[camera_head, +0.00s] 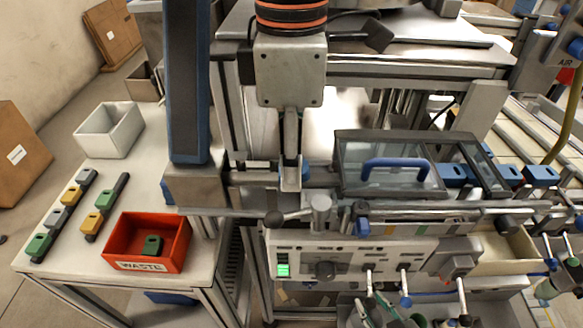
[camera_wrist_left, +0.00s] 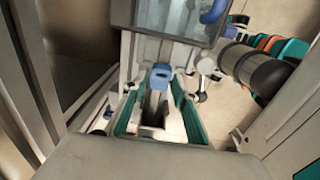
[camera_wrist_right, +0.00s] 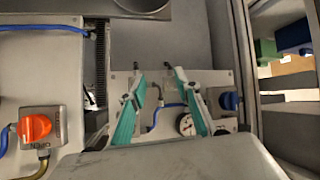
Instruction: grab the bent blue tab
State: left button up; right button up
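The blue tab (camera_wrist_left: 160,76) sits at the end of a dark, narrow strip in the left wrist view, between my left gripper's (camera_wrist_left: 160,88) two teal-padded fingers. The fingers are spread and no contact with the tab is clear. Whether the tab is bent is too small to tell. In the head view my left gripper (camera_head: 291,183) points down at the rail, with one finger visible from the side. A bit of blue (camera_head: 304,171) shows just beside that fingertip. My right gripper (camera_wrist_right: 160,82) is open and empty in the right wrist view, above a grey panel.
A clear-lidded box (camera_head: 350,160) with a blue handle stands close right of the left gripper. A silver knob (camera_head: 320,208) rises in front. A red waste bin (camera_head: 120,240) stands on the left table.

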pick_arm(q)
jog(key=shift+c, duration=1.3)
jog(key=shift+o, duration=0.2)
